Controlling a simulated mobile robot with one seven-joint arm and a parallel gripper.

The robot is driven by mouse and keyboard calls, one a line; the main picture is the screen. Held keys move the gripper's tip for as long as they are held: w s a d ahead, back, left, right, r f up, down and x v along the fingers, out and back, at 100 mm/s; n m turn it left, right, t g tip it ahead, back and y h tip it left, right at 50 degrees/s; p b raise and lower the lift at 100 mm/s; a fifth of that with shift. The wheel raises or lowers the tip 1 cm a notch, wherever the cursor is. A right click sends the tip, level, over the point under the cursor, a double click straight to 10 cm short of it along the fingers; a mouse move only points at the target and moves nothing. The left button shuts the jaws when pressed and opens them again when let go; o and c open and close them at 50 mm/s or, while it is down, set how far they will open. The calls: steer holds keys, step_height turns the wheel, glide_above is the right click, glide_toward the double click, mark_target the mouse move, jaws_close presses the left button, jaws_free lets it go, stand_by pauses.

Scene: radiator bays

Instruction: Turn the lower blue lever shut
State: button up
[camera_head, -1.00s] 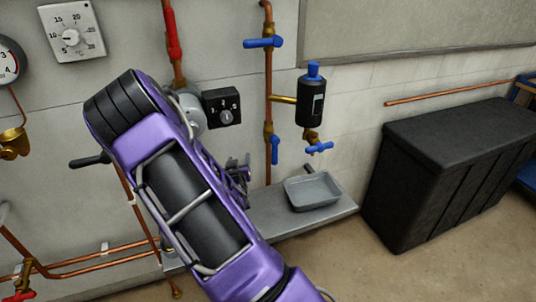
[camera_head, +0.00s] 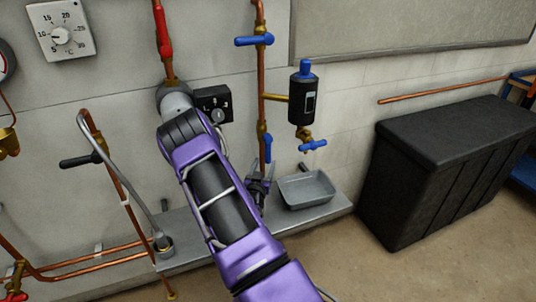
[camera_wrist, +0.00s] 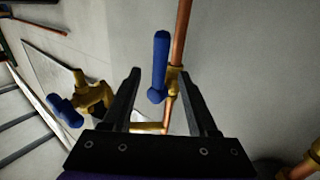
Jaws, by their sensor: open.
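The lower blue lever (camera_head: 267,147) hangs upright, along the vertical copper pipe (camera_head: 262,112), at a brass valve low on that pipe. In the wrist view the blue lever (camera_wrist: 160,65) stands between my two fingers, beside the pipe, with the brass valve (camera_wrist: 172,77) behind it. My gripper (camera_head: 259,184) is open, just below the lever in the head view; in the wrist view its fingers (camera_wrist: 160,72) are spread on either side of lever and pipe. I cannot tell whether they touch. The upper blue lever (camera_head: 254,41) lies crosswise to the pipe.
A black filter (camera_head: 302,98) with a blue tap (camera_head: 313,145) is close on the right. A grey tray (camera_head: 307,190) rests on the ledge below. A black bin (camera_head: 440,165) stands further right. A black box with a dial (camera_head: 214,106) is left of the pipe.

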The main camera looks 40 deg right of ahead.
mark_target(267, 155)
steer(key=x, duration=0.7)
steer(key=shift+d, duration=0.1)
jaws_close()
stand_by(1.2)
